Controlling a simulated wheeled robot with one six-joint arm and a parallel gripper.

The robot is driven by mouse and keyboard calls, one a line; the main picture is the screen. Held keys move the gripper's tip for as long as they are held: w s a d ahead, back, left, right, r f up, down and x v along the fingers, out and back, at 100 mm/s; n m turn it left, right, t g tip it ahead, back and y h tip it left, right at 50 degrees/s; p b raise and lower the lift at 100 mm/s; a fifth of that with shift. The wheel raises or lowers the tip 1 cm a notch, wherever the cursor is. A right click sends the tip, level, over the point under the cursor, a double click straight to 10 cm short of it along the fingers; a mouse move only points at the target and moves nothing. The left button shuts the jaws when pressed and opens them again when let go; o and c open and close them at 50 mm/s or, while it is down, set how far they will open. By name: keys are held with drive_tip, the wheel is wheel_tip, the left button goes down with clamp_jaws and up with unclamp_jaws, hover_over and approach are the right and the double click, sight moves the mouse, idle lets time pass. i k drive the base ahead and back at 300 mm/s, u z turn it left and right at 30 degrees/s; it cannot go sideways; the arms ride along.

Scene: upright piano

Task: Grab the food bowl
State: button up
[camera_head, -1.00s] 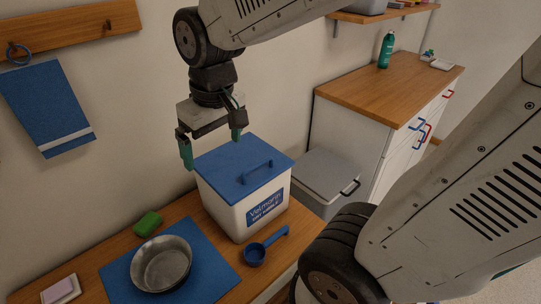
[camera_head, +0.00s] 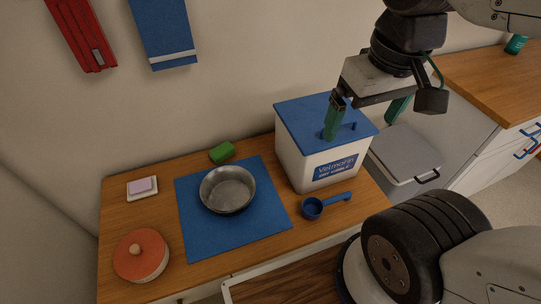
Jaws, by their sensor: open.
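The food bowl (camera_head: 228,190) is a round, shallow metal bowl. It stands upright and looks empty on a blue mat (camera_head: 252,231) on the wooden counter. My gripper (camera_head: 366,122) is open, with green-tipped fingers apart and nothing seen between them. It is in the air to the right of the bowl, in front of the blue lid of a white bin in the picture. It does not touch the bowl.
The white bin (camera_head: 308,173) with a blue lid stands right of the bowl. A blue scoop (camera_head: 314,208) lies in front of it. A green sponge (camera_head: 222,152), a pink soap on a dish (camera_head: 142,187) and an orange lidded pot (camera_head: 141,258) are around the mat.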

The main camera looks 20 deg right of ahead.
sight(228, 191)
drive_tip(key=k, duration=1.65)
drive_tip(key=z, duration=0.35)
drive_tip(key=i, duration=1.1)
drive_tip(key=z, duration=0.1)
